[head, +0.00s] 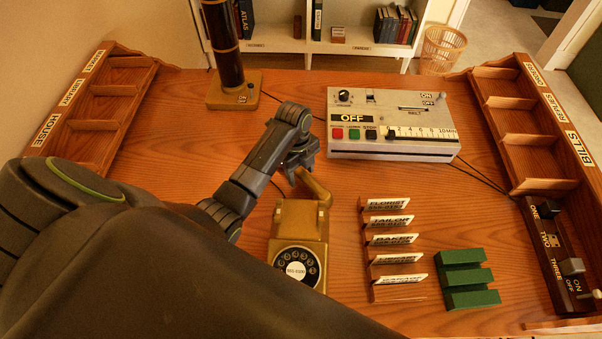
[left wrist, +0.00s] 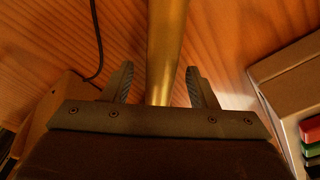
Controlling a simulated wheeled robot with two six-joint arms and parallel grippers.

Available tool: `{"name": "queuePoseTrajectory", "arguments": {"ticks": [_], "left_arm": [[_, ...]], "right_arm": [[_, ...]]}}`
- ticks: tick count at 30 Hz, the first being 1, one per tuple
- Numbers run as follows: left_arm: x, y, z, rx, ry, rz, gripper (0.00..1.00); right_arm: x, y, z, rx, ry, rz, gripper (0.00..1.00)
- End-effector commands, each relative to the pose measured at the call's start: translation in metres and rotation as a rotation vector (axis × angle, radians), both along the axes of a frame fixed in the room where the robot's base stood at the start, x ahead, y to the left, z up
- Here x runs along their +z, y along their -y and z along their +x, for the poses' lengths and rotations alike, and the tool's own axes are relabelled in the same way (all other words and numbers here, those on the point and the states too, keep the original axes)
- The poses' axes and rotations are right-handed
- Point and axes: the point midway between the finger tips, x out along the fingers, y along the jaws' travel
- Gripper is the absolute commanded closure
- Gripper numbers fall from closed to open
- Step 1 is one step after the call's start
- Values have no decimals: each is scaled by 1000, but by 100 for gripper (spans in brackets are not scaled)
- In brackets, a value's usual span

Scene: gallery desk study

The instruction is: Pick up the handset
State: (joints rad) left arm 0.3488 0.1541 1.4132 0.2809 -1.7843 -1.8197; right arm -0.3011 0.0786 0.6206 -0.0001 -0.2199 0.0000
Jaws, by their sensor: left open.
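A gold telephone (head: 298,232) with a round dial stands on the wooden desk, below the middle of the head view. Its gold handset (head: 316,187) shows at the top of the phone, partly hidden by my left gripper. In the left wrist view the gold bar of the handset (left wrist: 167,35) runs between the two open fingers of the gripper (left wrist: 160,72). My right gripper is not in view.
A grey control box (head: 390,122) stands behind the phone, and a dark cylinder on a wooden base (head: 233,92) stands behind left. A card rack (head: 390,250) and a green slotted block (head: 466,278) are to the right. Wooden shelf trays line both desk sides.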

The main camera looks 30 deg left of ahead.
Motion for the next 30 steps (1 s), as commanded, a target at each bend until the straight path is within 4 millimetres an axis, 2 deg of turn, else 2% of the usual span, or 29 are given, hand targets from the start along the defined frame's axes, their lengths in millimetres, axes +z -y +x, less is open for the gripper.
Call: {"name": "queuePoseTrajectory", "arguments": {"ticks": [3, 10, 22, 30], "left_arm": [[-9, 1, -1, -1, -1, -1, 47], [-10, 1, -1, -1, 0, 0, 49], [-9, 1, -1, -1, 0, 0, 100], [-8, 1, 0, -1, 2, 0, 100]], "right_arm": [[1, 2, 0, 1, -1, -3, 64], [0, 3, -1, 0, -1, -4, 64], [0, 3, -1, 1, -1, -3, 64], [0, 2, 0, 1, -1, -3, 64]]}}
